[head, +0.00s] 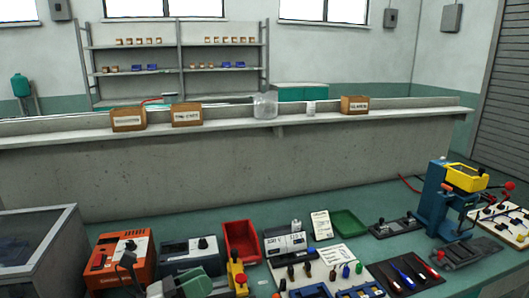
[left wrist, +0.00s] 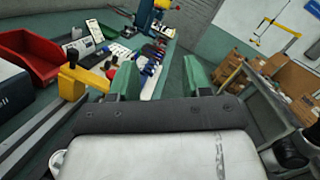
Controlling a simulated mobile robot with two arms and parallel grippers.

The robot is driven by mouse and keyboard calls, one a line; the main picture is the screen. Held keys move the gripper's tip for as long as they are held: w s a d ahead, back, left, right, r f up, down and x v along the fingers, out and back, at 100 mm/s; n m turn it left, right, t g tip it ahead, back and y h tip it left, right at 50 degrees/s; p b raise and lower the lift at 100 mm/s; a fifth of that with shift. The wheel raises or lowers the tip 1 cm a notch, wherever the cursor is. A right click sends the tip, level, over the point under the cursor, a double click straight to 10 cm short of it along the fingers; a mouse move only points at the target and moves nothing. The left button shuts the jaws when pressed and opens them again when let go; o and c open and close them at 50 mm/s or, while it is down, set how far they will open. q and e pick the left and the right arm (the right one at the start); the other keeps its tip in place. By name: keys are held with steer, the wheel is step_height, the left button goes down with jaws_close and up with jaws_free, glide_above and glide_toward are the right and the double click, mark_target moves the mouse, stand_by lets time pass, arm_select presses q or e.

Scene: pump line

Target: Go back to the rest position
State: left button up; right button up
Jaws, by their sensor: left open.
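My left gripper (head: 190,281) is low at the bottom edge of the head view, over the near side of the bench. Its green fingers also show in the left wrist view (left wrist: 162,76), spread apart with nothing held between them. A yellow-handled tool or clamp (head: 237,275) stands just right of the gripper; it also shows left of the fingers in the left wrist view (left wrist: 85,80). My right gripper is in neither view.
An orange machine (head: 122,262), a grey device (head: 190,254) and a red bin (head: 242,243) stand on the green bench. Further right are a tool mat (head: 405,274), a green tray (head: 349,223) and a blue-and-yellow press (head: 440,200). Cardboard boxes (left wrist: 288,82) show in the left wrist view.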

arm_select(q)
steer(key=s+a+f+n+t+y, duration=0.25)
steer(key=a+f+n+y, duration=0.2)
steer(key=n+y, duration=0.8)
steer(key=s+a+f+n+t+y, duration=0.2)
steer(key=s+a+f+n+y, duration=0.3)
steer(key=n, duration=1.4)
steer(key=s+d+f+n+g, duration=0.1)
steer(key=s+f+n+g, duration=0.4)
steer(key=s, duration=0.4)
steer(key=s+d+f+n+g, duration=0.1)
steer(key=s+f+n+g, duration=0.2)
steer(key=s+f+g, duration=0.45)
step_height(320, 180, down, 26)
steer(key=s+r, duration=0.1)
steer(key=s, duration=0.1)
steer(key=s+a+f+g, duration=0.1)
steer(key=s+a+f, duration=0.2)
steer(key=s+f, duration=1.3)
steer(key=shift+s, duration=0.2)
steer(key=shift+a+h, duration=0.1)
steer(key=shift+h, duration=0.15)
